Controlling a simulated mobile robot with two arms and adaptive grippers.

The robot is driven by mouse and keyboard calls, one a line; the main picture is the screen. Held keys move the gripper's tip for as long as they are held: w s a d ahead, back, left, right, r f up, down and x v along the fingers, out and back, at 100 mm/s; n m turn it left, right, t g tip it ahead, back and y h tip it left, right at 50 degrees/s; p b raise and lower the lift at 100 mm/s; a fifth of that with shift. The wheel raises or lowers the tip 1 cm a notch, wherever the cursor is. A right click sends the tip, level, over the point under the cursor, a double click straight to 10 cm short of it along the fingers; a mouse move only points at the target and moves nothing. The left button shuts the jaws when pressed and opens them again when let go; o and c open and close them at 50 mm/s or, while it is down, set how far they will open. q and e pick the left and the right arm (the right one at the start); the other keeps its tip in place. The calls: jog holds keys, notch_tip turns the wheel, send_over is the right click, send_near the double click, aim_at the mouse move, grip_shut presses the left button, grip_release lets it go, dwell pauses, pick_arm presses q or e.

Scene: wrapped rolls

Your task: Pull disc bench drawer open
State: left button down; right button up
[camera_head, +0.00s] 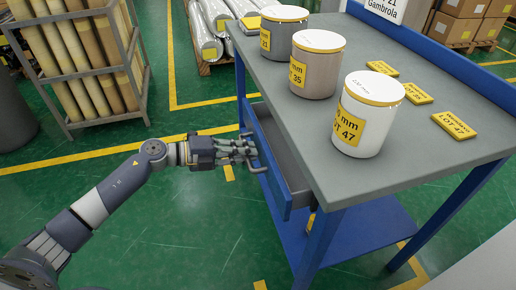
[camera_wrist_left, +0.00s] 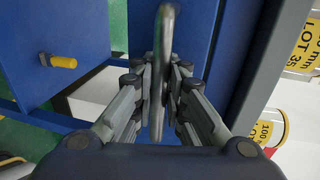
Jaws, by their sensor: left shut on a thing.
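The bench drawer (camera_head: 272,172) is under the grey top of the blue bench, on its left side. It stands partly open, with its front out from the frame and its grey inside showing. My left gripper (camera_head: 247,150) is at the drawer front, on the bar handle (camera_head: 258,170). In the left wrist view the metal handle (camera_wrist_left: 161,60) runs between the two fingers of my left gripper (camera_wrist_left: 160,80), which are shut on it. The blue drawer front (camera_wrist_left: 187,35) fills the space behind the handle. My right gripper is in no view.
Three white and grey labelled tubs (camera_head: 367,112) stand on the bench top (camera_head: 430,140), with yellow tags (camera_head: 453,124) beside them.

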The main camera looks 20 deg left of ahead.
pick_arm(q)
jog(key=f+p+v, duration=0.1)
jog(key=f+v, duration=0.1)
jog(key=v, duration=0.8)
jog(key=f+p+v, duration=0.1)
jog(key=f+v, duration=0.1)
jog(key=v, duration=0.8)
jog(key=shift+s+a, duration=0.25)
jog(key=shift+a, duration=0.2)
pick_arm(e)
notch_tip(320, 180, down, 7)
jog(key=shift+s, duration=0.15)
pick_arm(q)
jog(key=shift+r, duration=0.15)
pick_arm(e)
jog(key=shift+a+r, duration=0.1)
pick_arm(q)
jog(key=c, duration=1.6)
grip_release()
jog(key=v, duration=1.2)
